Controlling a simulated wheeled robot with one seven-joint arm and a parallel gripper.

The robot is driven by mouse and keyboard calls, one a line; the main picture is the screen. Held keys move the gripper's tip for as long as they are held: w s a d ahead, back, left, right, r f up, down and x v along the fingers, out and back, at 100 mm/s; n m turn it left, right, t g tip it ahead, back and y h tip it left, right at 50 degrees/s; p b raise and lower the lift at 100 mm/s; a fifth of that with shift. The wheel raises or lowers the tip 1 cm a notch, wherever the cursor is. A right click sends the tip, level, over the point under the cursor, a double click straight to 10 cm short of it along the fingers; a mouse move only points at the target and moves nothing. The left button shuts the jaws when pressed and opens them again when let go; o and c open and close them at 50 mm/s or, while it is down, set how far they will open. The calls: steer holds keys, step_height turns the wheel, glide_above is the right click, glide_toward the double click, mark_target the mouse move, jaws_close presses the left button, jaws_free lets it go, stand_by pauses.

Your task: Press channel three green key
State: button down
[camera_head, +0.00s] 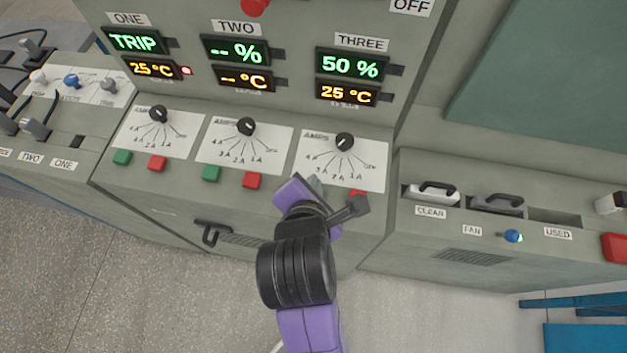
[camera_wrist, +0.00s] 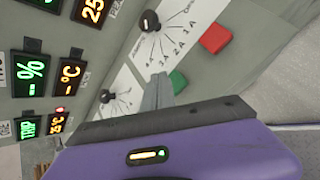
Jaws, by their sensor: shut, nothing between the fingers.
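The channel three green key (camera_wrist: 178,82) shows in the wrist view below its dial plate, just right of my fingers. My gripper (camera_wrist: 158,80) is shut and empty, its fingertips close beside that key. I cannot tell whether they touch it or the panel. In the head view my gripper (camera_head: 315,184) is over the lower left of the channel three dial plate (camera_head: 370,165), and my wrist covers most of the green key area. The channel three red key (camera_wrist: 215,38) is farther right in the wrist view and partly hidden in the head view (camera_head: 357,194).
Channel three's display (camera_head: 352,66) reads 50 % and 25 °C. Channel two's green key (camera_head: 212,173) and red key (camera_head: 252,180) lie to the left, with channel one's keys beyond. A bay with black handles (camera_head: 437,187) and a blue FAN knob (camera_head: 512,236) is at right.

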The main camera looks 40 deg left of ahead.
steer(key=shift+f, duration=0.2)
steer(key=shift+f, duration=0.25)
steer(key=shift+f, duration=0.45)
stand_by(1.0)
steer(key=shift+r+p, duration=0.1)
steer(key=shift+p, duration=0.3)
steer(key=shift+r+p, duration=0.8)
steer(key=shift+p, duration=0.3)
step_height(320, 180, up, 5)
steer(key=p, duration=0.6)
stand_by(0.3)
